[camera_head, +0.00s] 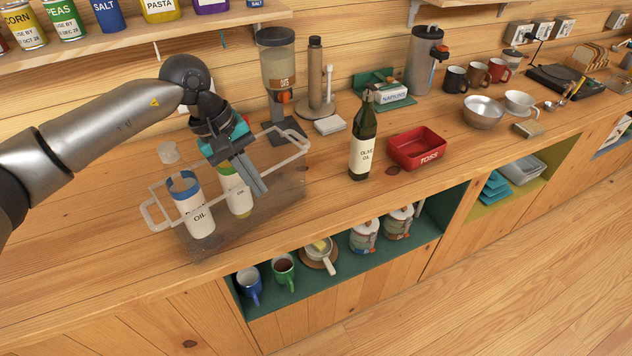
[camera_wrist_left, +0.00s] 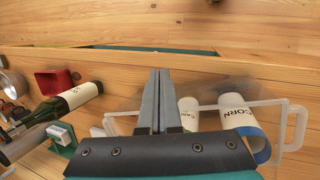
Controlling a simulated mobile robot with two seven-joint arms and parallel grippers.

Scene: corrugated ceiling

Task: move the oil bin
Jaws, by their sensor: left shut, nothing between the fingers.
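The oil bin (camera_head: 276,194) is a clear, see-through bin with pale handles, near the counter's front edge in the head view. In the left wrist view the closed fingers (camera_wrist_left: 157,74) point past the bin (camera_wrist_left: 285,114), with the containers on the right. My right gripper is not in view.
An olive oil bottle (camera_head: 363,143) and a red TOSS bin (camera_head: 417,148) stand right of the bin. A dispenser (camera_head: 277,62) stands behind it. The counter left of the bin is mostly bare. Open cubbies below hold mugs (camera_head: 249,285) and jars (camera_head: 364,237).

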